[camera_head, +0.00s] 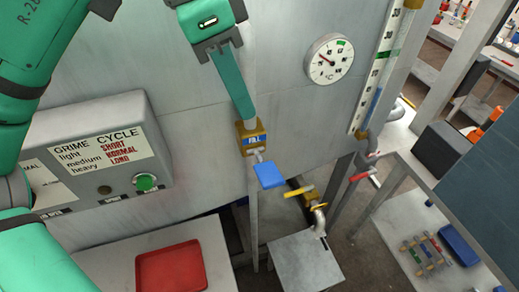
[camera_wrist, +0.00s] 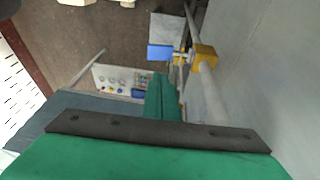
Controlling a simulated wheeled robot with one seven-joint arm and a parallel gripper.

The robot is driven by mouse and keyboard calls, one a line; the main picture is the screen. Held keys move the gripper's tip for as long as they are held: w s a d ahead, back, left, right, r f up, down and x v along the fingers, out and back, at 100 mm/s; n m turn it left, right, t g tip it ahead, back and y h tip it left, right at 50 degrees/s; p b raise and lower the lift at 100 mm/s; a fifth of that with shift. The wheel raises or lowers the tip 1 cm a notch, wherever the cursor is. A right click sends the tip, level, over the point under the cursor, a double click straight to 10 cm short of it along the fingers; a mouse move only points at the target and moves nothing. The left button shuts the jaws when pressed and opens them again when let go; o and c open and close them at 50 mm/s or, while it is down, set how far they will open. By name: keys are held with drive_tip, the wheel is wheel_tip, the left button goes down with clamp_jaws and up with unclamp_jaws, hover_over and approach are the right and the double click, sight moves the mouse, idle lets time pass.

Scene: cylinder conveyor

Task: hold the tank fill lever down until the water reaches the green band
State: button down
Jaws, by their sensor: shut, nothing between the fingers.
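The fill lever is a blue paddle (camera_head: 268,175) on a yellow valve (camera_head: 250,138) labelled FILL, on the grey tank front. The paddle also shows in the wrist view (camera_wrist: 160,52), with the yellow valve (camera_wrist: 205,54) to its right. My gripper (camera_head: 246,117) is shut and empty. In the head view its tip appears just above the valve, apart from the paddle; exact depth is hard to tell. The sight gauge (camera_head: 365,80) stands to the right. Its blue water column (camera_head: 374,107) ends below the green band (camera_head: 388,54).
A yellow-handled valve (camera_head: 298,192) sits below right of the paddle, and a red lever (camera_head: 360,177) under the gauge. A dial thermometer (camera_head: 329,60) is on the tank. A control box (camera_head: 100,155) juts out at left. A red tray (camera_head: 171,268) lies on the lower bench.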

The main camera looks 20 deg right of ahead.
sight(270, 173)
drive_tip(key=x, duration=0.9)
drive_tip(key=a+x, duration=0.1)
drive_tip(key=x, duration=0.3)
drive_tip(key=shift+s+f, duration=0.3)
drive_tip(key=shift+f, duration=0.25)
drive_tip(key=shift+d+f, duration=0.1)
drive_tip(key=shift+d, duration=0.1)
